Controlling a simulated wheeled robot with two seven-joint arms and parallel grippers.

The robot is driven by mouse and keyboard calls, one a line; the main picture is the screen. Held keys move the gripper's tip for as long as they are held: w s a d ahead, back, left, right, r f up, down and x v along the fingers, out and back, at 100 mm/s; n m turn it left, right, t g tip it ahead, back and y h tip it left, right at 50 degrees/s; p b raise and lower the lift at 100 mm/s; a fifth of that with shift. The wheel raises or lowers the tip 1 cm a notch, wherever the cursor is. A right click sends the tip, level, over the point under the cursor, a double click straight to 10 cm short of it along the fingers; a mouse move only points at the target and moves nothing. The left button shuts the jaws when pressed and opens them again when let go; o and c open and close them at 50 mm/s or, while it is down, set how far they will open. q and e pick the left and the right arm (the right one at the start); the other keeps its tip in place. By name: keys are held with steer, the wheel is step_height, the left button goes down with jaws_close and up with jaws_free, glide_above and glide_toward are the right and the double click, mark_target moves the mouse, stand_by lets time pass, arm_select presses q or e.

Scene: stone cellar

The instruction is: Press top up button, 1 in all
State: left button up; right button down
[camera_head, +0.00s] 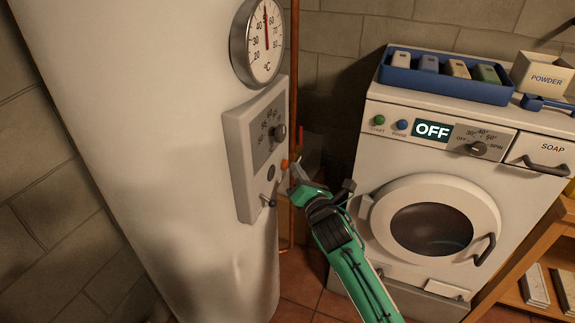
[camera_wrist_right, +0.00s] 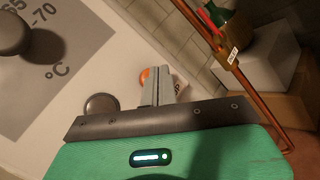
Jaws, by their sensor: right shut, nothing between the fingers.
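A white control box (camera_head: 238,150) is mounted on the tall white boiler (camera_head: 150,130). It carries a grey dial with a dark knob (camera_head: 279,132), a small orange button (camera_head: 284,164) and a dark round button (camera_head: 271,173). No label saying top up can be read. My right gripper (camera_head: 294,172) is shut and empty, its tips at the orange button. In the right wrist view the fingers (camera_wrist_right: 160,85) partly cover the orange button (camera_wrist_right: 145,74); whether they touch it I cannot tell. The dark round button (camera_wrist_right: 101,104) is beside them. My left gripper is out of view.
A small lever (camera_head: 267,201) sticks out low on the box. A thermometer (camera_head: 262,42) is above it. A copper pipe (camera_head: 294,80) runs beside the boiler. A washing machine (camera_head: 340,260) reading OFF stands right, with a blue tray (camera_head: 440,88) on top.

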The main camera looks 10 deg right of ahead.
steer(key=shift+w+a, duration=0.3)
steer(key=shift+a, duration=0.1)
stand_by(0.8)
stand_by(0.4)
steer(key=shift+s+d, duration=0.1)
steer(key=shift+s+d+p, duration=0.4)
steer(key=shift+d, duration=0.25)
steer(key=shift+d, duration=0.1)
steer(key=shift+s+d+p, duration=0.45)
steer(key=shift+s+d, duration=0.3)
steer(key=shift+d, duration=0.25)
steer(key=shift+s+d+p, duration=0.4)
steer(key=shift+s+d, duration=0.3)
steer(key=shift+d, duration=0.3)
